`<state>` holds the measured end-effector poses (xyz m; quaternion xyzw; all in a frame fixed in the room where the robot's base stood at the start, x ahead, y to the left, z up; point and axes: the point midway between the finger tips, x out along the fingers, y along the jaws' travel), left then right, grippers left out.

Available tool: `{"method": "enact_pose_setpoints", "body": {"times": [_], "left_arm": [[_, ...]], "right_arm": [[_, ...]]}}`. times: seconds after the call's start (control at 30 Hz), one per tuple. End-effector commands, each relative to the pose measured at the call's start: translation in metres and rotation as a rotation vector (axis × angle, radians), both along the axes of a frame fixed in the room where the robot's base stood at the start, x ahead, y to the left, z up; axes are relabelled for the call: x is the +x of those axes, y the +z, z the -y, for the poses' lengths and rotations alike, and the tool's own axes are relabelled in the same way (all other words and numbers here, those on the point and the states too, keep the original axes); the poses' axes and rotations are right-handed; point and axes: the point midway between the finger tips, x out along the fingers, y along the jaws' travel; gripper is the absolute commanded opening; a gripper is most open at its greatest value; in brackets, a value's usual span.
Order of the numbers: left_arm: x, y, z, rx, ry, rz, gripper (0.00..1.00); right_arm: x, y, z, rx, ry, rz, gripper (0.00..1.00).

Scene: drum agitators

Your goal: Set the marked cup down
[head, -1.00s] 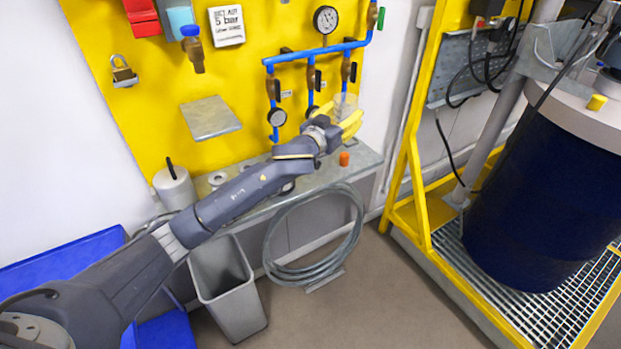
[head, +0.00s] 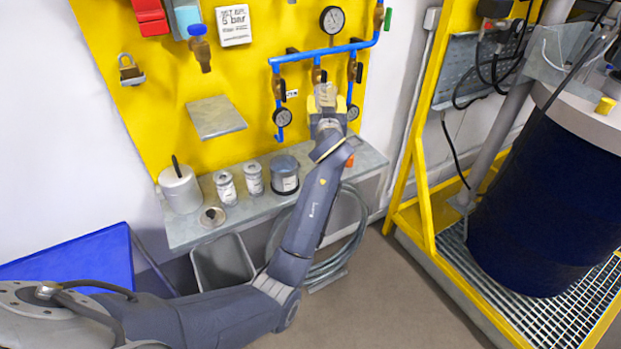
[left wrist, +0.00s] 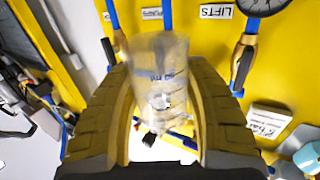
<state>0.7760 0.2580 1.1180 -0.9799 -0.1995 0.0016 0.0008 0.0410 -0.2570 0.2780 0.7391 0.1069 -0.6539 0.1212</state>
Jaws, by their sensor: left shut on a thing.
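The marked cup (left wrist: 160,95) is clear, with printed graduation marks on its side. It shows between the two yellow-padded fingers in the left wrist view, and my left gripper (left wrist: 160,110) is shut on it. In the head view, my left gripper (head: 326,98) is raised in front of the yellow panel, near the blue pipes and above the grey shelf (head: 372,160). My right gripper is not in view.
The shelf holds a grey canister (head: 180,190), two small jars, a larger dark-topped tin (head: 285,175) and a low round piece (head: 211,217). An orange item is partly hidden by my wrist. Blue pipes with gauges (head: 283,117) are close to the gripper. A bin stands below.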

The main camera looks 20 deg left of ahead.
Motion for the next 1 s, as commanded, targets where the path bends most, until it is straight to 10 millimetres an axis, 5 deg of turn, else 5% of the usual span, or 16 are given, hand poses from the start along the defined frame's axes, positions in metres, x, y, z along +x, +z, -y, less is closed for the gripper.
{"method": "enact_pose_setpoints", "body": {"times": [0.23, 0.7, 1.0], "left_arm": [[-0.002, -0.029, -0.005, 0.001, 0.025, -0.004, 0.21], [-0.002, -0.130, -0.005, 0.002, 0.023, -0.003, 0.21], [-0.002, -0.160, -0.004, 0.000, 0.022, 0.000, 0.21]], "right_arm": [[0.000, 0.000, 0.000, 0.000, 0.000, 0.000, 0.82], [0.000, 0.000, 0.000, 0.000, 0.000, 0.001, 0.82], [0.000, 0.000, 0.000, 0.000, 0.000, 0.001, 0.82]]}}
